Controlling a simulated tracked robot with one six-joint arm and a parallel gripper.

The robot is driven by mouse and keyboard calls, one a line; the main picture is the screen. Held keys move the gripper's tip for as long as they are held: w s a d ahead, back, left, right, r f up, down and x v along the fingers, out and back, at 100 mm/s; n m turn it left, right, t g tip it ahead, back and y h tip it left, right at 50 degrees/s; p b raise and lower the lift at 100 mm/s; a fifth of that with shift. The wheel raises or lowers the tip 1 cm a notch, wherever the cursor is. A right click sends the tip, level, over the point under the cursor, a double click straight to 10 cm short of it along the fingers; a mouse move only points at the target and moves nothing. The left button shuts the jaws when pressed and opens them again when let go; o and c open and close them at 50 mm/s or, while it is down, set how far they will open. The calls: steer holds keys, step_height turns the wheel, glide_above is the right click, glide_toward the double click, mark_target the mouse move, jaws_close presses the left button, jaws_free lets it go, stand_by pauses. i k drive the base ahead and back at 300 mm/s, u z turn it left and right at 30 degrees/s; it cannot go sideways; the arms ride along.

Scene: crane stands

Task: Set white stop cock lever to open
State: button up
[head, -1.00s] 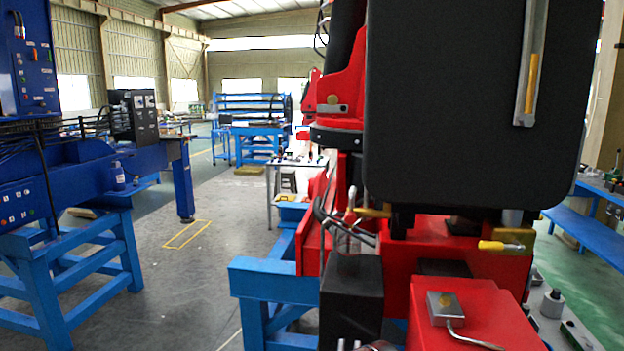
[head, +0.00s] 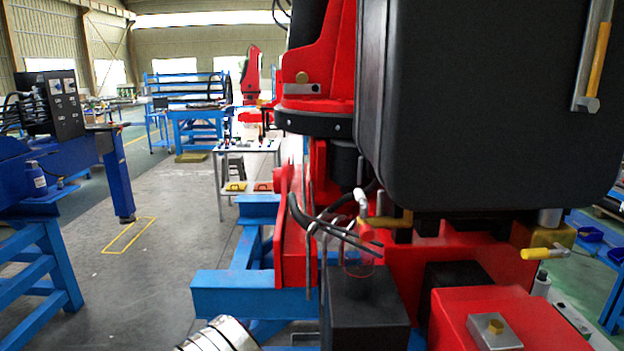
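A small white lever-like piece (head: 361,198) stands roughly upright among black hoses at the middle of the head view, beside the red machine (head: 400,270). A red handle (head: 368,232) sits just below it. It is too small to tell for sure whether this white piece is the stop cock lever, or its setting. Another lever with a yellow grip (head: 541,253) sticks out to the left from a brass-coloured block (head: 556,236) at the right.
A large black box (head: 480,110) with a yellow-and-silver bar (head: 596,50) fills the upper right. A black block (head: 362,310) stands below the hoses. Blue stand beams (head: 235,283) lie to the left. Grey floor (head: 150,290) is clear between this stand and the blue stand (head: 45,270) at far left.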

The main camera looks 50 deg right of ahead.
mark_target(361, 198)
steer(key=u, duration=0.05)
steer(key=i, duration=0.9)
steer(key=z, duration=0.1)
